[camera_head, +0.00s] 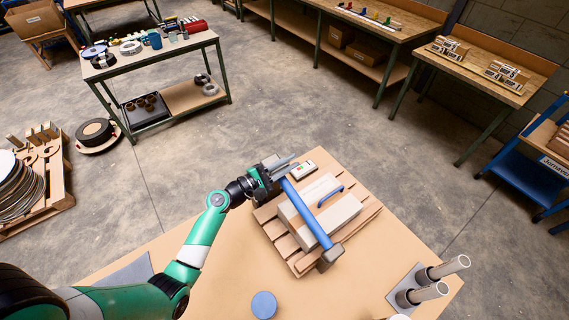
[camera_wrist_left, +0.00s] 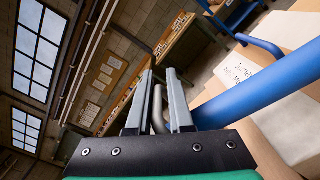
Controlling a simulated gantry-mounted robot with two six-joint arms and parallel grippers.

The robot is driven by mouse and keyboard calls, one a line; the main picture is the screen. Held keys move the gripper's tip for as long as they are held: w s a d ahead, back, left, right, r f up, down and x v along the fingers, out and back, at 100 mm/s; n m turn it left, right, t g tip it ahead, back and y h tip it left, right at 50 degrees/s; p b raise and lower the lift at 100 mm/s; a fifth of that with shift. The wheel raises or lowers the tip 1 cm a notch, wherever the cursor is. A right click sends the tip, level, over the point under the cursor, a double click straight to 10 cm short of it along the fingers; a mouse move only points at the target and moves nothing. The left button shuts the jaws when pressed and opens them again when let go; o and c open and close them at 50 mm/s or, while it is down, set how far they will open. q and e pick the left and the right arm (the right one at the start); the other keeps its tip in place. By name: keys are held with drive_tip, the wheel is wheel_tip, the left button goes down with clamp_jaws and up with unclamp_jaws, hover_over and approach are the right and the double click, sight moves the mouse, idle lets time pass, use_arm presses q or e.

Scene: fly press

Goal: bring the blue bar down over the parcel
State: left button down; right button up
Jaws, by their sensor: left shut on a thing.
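The blue bar (camera_head: 306,214) runs diagonally across the parcel in the head view, from my left gripper to a dark grey block (camera_head: 330,257) at its near end. The parcel (camera_head: 343,213) is a cardboard box with a white label and a blue handle (camera_head: 330,196), on a wooden pallet (camera_head: 277,232). My left gripper (camera_head: 284,165) is at the bar's far end. In the left wrist view, the gripper (camera_wrist_left: 165,100) is shut on a grey end piece of the blue bar (camera_wrist_left: 262,105). I cannot tell whether the bar touches the parcel. My right gripper is out of view.
A blue disc (camera_head: 264,304) lies on the near table. A holder with grey tubes (camera_head: 428,290) stands at the right. The tabletop (camera_head: 225,275) left of the pallet is clear.

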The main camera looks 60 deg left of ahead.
use_arm(q)
drive_tip(key=a+f+n+b, duration=0.3)
drive_tip(key=f+b, duration=0.2)
drive_tip(key=f, duration=0.3)
drive_tip(key=shift+s+f, duration=0.15)
drive_tip(key=shift+f, duration=0.1)
drive_tip(key=c, duration=1.1)
unclamp_jaws()
drive_tip(key=shift+o, duration=0.9)
drive_tip(key=shift+a, duration=0.2)
drive_tip(key=shift+d+r, duration=0.15)
drive_tip(key=shift+r, duration=0.1)
